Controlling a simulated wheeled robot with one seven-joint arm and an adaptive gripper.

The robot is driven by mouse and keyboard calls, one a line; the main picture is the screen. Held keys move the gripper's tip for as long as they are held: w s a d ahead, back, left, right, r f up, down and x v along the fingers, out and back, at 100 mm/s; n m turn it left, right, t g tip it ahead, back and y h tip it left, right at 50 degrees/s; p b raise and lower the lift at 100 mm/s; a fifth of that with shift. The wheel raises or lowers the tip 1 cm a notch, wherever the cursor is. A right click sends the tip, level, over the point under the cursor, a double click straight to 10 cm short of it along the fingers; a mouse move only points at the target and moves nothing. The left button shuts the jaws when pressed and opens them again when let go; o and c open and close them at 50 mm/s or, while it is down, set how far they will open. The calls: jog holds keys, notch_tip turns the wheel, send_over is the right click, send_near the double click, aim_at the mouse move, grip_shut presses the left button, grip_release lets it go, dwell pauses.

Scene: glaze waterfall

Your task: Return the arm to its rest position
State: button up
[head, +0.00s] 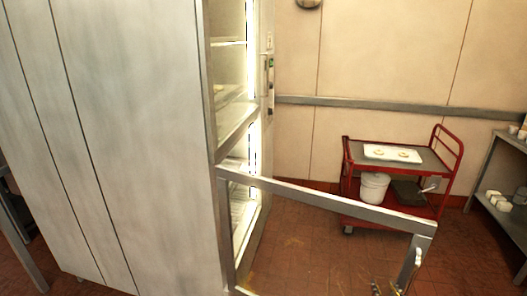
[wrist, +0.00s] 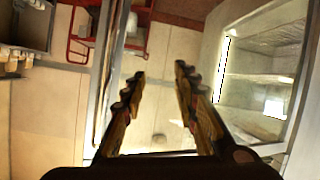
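My gripper (wrist: 160,72) shows in the wrist view with its two dark, brass-coloured fingers spread apart. Nothing is between them. In the head view only a small part, apparently of the gripper, shows at the bottom edge right of centre, close to the open door's handle (head: 409,266). The rest of my arm is hidden or out of frame. The tall steel cabinet (head: 130,130) has its lower door (head: 330,200) swung open toward the right. The lit cabinet interior (wrist: 265,75) also shows at the right of the wrist view.
A red cart (head: 347,172) stands by the back wall with a white tray (head: 378,151) on top and a white bucket (head: 374,188) below. A shelf (head: 507,217) with small items is at the far right. Red tile floor (head: 300,262) lies around the door.

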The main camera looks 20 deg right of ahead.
jog(key=w+a+r+n+g+y+p, duration=0.1)
jog(key=w+a+r+n+g+y, duration=0.1)
jog(key=w+a+r, duration=0.9)
jog(key=s+a+r+g+y, duration=0.1)
jog(key=s+a, duration=0.3)
jog(key=a, duration=0.3)
jog(key=s+a+r+n+g+y, duration=0.1)
jog(key=s+a+y, duration=0.1)
jog(key=s+a, duration=0.2)
jog(key=s+a+r+n+g+y, duration=0.1)
jog(key=s+a, duration=0.3)
jog(key=a, duration=0.6)
jog(key=shift+a+r+g+y, duration=0.15)
jog(key=shift+r+g+y, duration=0.15)
jog(key=shift+y, duration=0.4)
